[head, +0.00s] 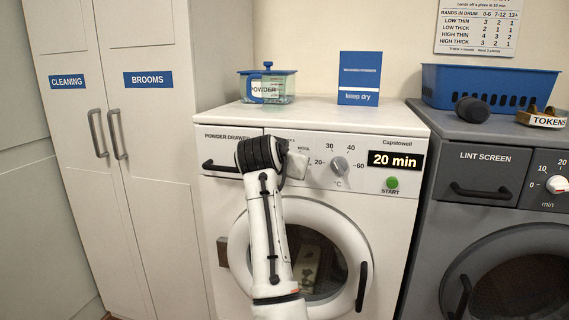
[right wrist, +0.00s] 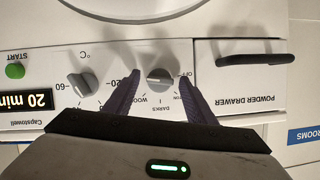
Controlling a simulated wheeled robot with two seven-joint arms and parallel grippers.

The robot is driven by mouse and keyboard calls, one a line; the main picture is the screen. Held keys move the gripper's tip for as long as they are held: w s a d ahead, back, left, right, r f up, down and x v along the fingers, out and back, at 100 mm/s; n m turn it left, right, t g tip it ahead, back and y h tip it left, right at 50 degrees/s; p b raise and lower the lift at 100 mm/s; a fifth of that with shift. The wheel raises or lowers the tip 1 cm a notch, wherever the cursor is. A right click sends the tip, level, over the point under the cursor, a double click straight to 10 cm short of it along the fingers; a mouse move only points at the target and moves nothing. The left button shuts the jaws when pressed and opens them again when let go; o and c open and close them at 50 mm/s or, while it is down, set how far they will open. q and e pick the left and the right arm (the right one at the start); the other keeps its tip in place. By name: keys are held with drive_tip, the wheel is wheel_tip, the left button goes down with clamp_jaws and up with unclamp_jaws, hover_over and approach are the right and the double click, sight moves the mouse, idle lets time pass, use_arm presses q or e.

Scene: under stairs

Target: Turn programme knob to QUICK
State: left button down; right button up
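The programme knob (right wrist: 160,75) is a grey round knob on the washer's white panel. In the right wrist view, turned upside down, OFF, DARKS and WOOL show around it; I cannot read QUICK. My right gripper (right wrist: 159,82) has its two dark fingers apart, one on each side of the knob, with a small gap showing on both sides. In the head view my right arm hides the knob and most of its labels. The washer's display (head: 395,162) reads 20 min. My left gripper is not in view.
A temperature knob (head: 340,165) and green START button (head: 392,183) sit right of the programme knob. The powder drawer handle (head: 221,167) is to its left, the round door (head: 352,235) below. A grey dryer (head: 445,215) stands at right, cupboards (head: 150,220) at left.

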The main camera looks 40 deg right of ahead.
wheel_tip(320, 180, up, 10)
drive_tip(key=shift+f+p, duration=0.2)
drive_tip(key=shift+p, duration=0.35)
drive_tip(key=shift+r, duration=0.25)
